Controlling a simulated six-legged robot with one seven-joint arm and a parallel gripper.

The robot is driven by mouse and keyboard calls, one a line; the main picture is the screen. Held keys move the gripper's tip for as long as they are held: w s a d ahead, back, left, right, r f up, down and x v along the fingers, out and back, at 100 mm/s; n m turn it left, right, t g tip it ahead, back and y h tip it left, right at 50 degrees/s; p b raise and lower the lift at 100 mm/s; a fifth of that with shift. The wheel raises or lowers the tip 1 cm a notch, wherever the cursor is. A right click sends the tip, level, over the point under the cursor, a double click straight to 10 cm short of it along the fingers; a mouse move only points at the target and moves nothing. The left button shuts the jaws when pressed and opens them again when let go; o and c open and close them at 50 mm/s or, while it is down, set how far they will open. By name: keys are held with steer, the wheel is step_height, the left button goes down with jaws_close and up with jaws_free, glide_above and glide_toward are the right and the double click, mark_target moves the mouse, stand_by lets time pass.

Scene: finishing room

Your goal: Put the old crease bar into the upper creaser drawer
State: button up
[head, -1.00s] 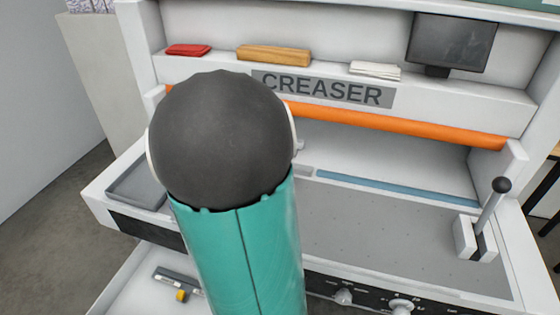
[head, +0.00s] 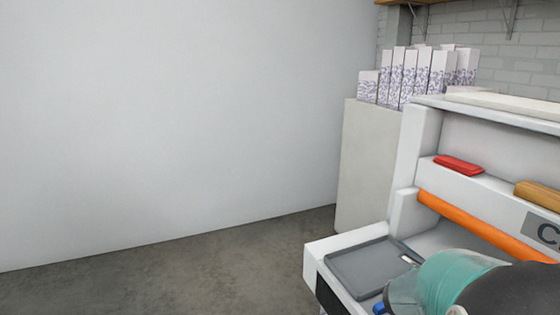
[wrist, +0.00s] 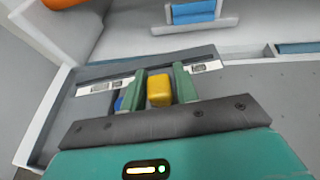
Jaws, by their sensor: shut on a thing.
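In the wrist view my gripper (wrist: 159,88) is shut on the yellow grip of a crease bar (wrist: 205,67), one green finger on each side. The bar is a long grey strip with pale labels near both ends, lying crosswise beyond the fingers. It is over the creaser's left side, near the grey tray (wrist: 50,112); whether it touches anything below I cannot tell. In the head view my arm hides most of the bar and the fingers. The creaser (head: 408,180) stands at the right. The upper drawer is not visible now.
The tray (head: 350,268) on the creaser's left wing shows in the head view. A blue piece (head: 379,308) lies beside my arm. A red item (head: 458,165) and a wooden block (head: 540,194) sit on the shelf above the orange bar (head: 465,222). Floor at left is clear.

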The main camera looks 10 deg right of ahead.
steer(key=w+a+f+n+t+y, duration=0.2)
steer(key=w+a+n+t, duration=0.1)
steer(key=w+a, duration=0.5)
steer(key=w+a+f+n+t+y, duration=0.25)
steer(key=w+a, duration=0.25)
steer(key=a, duration=0.5)
steer(key=w+a+f+n+t+y, duration=0.1)
steer(key=w+a+n+y, duration=0.1)
steer(key=a, duration=0.7)
steer(key=w+a+f+n+t+y, duration=0.2)
steer(key=a+n, duration=0.1)
steer(key=a, duration=0.5)
steer(key=shift+a, duration=0.4)
steer(key=shift+d+n+y, duration=0.1)
steer(key=shift+n+y, duration=0.15)
